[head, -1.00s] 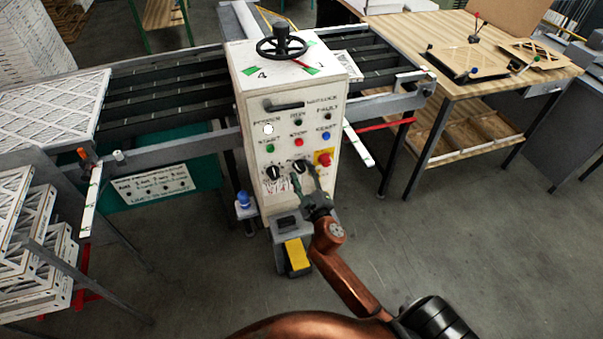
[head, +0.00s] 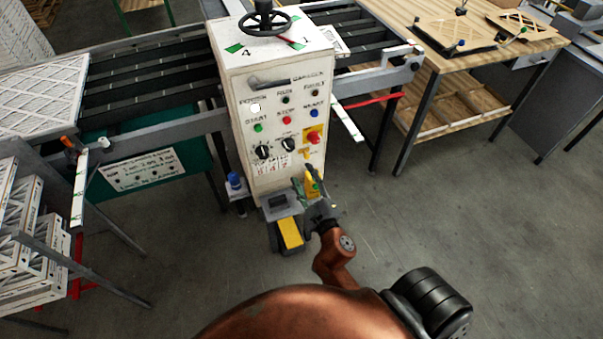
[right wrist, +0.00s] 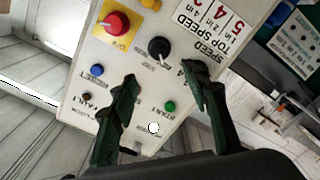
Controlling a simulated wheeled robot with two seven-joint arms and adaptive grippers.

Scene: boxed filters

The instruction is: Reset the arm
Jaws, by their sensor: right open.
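My right arm (head: 335,262) reaches up from the bottom of the head view. My right gripper (head: 312,187) is in front of the lower part of a white control cabinet (head: 240,100), below its knobs. In the right wrist view the two dark fingers of the right gripper (right wrist: 165,95) are spread apart with nothing between them, and the panel lies beyond them. The panel carries a red knob on a yellow plate (head: 314,136), which also shows in the right wrist view (right wrist: 117,22), black selector knobs (head: 288,144) and coloured buttons. My left gripper is out of view.
A black handwheel (head: 265,18) tops the cabinet. A yellow pedal (head: 290,232) stands on the floor at its foot. Conveyor rollers (head: 150,75) run behind. A wooden table (head: 420,75) is at right, stacked filters (head: 35,235) at left. The floor at right is clear.

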